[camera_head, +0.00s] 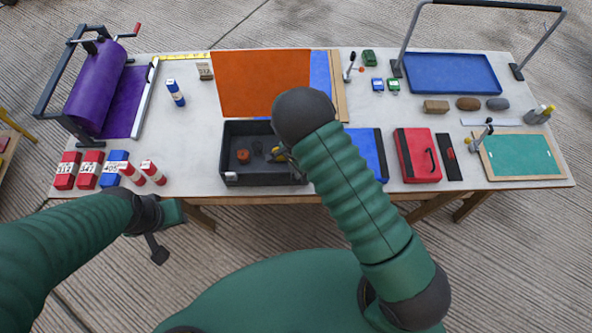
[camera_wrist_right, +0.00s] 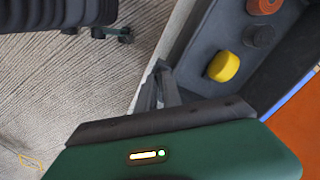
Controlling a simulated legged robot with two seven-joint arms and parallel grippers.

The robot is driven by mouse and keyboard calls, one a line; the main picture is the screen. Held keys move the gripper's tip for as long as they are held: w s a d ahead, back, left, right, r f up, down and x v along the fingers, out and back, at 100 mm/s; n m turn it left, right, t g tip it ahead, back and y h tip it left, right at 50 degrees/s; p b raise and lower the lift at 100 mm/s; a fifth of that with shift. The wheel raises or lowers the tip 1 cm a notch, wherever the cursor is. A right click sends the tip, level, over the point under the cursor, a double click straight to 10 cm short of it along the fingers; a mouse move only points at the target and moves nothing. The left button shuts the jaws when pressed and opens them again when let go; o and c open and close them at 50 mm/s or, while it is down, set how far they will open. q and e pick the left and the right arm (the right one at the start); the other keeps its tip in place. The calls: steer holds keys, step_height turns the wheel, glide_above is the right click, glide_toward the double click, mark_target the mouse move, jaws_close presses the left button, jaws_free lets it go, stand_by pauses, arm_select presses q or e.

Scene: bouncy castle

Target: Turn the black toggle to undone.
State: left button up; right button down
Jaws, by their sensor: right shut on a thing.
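The dark grey box (camera_head: 265,179) stands on the table, its front side toward me; its wall also shows in the right wrist view (camera_wrist_right: 186,42). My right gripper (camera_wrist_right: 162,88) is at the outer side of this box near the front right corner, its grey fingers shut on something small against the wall. I take it for the black toggle, but fingers hide it and its position cannot be told. In the head view my arm covers that spot. My left gripper (camera_head: 157,246) hangs low in front of the table, apart from everything; its jaw opening is unclear.
The box holds an orange puck (camera_head: 243,156), a dark puck (camera_wrist_right: 258,36) and a yellow puck (camera_wrist_right: 223,66). An orange panel (camera_head: 262,82) rises behind it. Red and blue blocks (camera_head: 90,170) stand left; a red case (camera_head: 417,155) and green board (camera_head: 522,155) lie right.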

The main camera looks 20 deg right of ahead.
steer(key=m, duration=0.3)
steer(key=shift+w+m, duration=0.15)
steer(key=shift+m, duration=0.25)
steer(key=shift+d+m+p, duration=0.1)
steer(key=shift+m+p, duration=0.2)
steer(key=shift+m, duration=1.6)
steer(key=c, duration=1.5)
jaws_free()
step_height(320, 180, up, 17)
steer(key=b, duration=0.2)
steer(key=shift+f, duration=0.15)
steer(key=shift+f, duration=0.1)
